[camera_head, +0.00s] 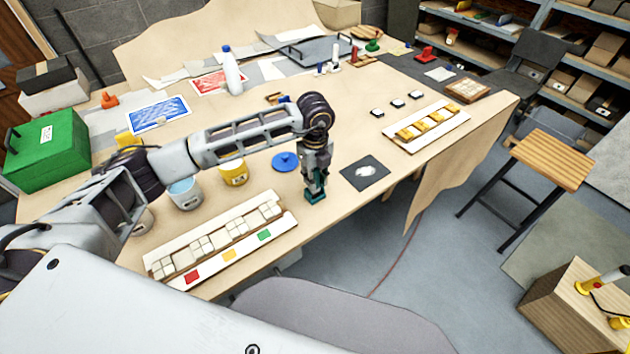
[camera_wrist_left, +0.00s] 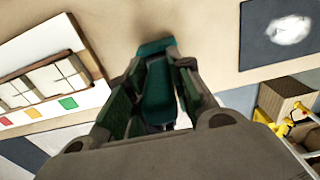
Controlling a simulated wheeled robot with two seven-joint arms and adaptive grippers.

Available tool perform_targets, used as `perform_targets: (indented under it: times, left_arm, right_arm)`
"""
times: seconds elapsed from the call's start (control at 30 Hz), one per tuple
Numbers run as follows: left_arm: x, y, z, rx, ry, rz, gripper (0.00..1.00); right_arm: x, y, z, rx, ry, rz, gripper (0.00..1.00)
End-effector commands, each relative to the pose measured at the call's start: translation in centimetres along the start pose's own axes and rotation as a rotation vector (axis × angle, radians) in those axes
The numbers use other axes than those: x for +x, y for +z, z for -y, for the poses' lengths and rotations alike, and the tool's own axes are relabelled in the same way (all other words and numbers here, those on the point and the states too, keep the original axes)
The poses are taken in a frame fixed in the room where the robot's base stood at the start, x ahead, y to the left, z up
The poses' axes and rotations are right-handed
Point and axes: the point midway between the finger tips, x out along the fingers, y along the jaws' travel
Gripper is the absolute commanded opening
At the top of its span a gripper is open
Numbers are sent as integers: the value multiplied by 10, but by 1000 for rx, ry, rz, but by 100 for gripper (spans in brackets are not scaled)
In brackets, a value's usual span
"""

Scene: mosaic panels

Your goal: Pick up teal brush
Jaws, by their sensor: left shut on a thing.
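The teal brush (camera_head: 316,197) is between the fingers of my left gripper (camera_head: 316,180), at the front edge of the table, right of the white tile panel. In the left wrist view the teal brush (camera_wrist_left: 157,85) lies between the two fingers of my left gripper (camera_wrist_left: 158,70), which are shut on it. Its teal end sticks out past the fingertips. I cannot tell whether the brush still touches the table. My right gripper is not in view.
The panel (camera_head: 282,226) with white tiles and coloured squares lies left of the gripper. A dark sheet with a white patch (camera_head: 365,172) lies right. A blue lid (camera_head: 285,161), a yellow cup (camera_head: 233,172) and a light blue cup (camera_head: 186,194) stand nearby. A stool (camera_head: 552,160) stands right.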

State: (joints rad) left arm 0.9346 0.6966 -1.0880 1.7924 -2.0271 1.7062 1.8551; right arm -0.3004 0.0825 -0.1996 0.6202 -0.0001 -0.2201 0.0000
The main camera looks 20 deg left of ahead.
Motion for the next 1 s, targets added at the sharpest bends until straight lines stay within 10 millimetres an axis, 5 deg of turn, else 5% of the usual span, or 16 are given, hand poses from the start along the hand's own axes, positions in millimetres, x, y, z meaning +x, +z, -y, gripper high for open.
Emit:
perform_targets:
  times: [0.37,1.0]
  left_arm:
    - [-16,1,1,-1,-4,2,1]
    - [-95,0,0,1,-2,0,1]
  right_arm:
    - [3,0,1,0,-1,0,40]
    - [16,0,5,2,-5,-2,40]
